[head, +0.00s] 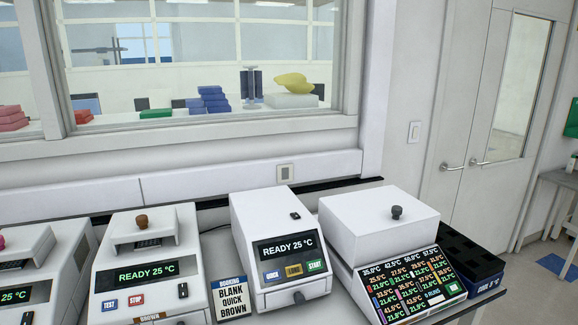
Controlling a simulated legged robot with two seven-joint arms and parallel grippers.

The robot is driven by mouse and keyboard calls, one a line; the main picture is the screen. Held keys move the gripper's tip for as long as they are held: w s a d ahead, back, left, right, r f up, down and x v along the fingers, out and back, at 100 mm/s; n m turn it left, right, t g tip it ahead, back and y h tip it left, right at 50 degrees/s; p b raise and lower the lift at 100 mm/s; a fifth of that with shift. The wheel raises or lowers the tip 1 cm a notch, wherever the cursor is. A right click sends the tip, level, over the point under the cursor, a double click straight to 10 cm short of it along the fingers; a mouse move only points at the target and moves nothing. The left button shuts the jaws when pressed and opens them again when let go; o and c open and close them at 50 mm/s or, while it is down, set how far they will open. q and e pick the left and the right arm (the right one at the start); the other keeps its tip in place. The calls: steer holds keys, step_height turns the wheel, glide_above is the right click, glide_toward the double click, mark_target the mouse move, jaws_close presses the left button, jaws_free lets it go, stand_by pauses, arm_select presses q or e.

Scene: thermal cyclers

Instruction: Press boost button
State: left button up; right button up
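No button with a readable "boost" label shows in the head view. The thermal cycler in the middle (270,215) reads "READY 25 °C" and has a blue "QUICK" button (272,276), a yellow "LONG" button (294,271) and a green "START" button (315,266). The cycler to its left (112,241) has a brown knob, a "READY 25 °C" screen, a blue "TEST" button (109,304) and a red "STOP" button (137,299). The right cycler (365,228) has a dark panel (411,284) of many coloured temperature readings. Neither gripper is in view.
A "BOOKING BLANK QUICK BROWN" card (231,297) stands between two cyclers. A dark "COOL 5 °C" block (462,262) is at the right end. Another cycler (65,248) is cut off at left. A window wall stands behind; a door (463,110) is at right.

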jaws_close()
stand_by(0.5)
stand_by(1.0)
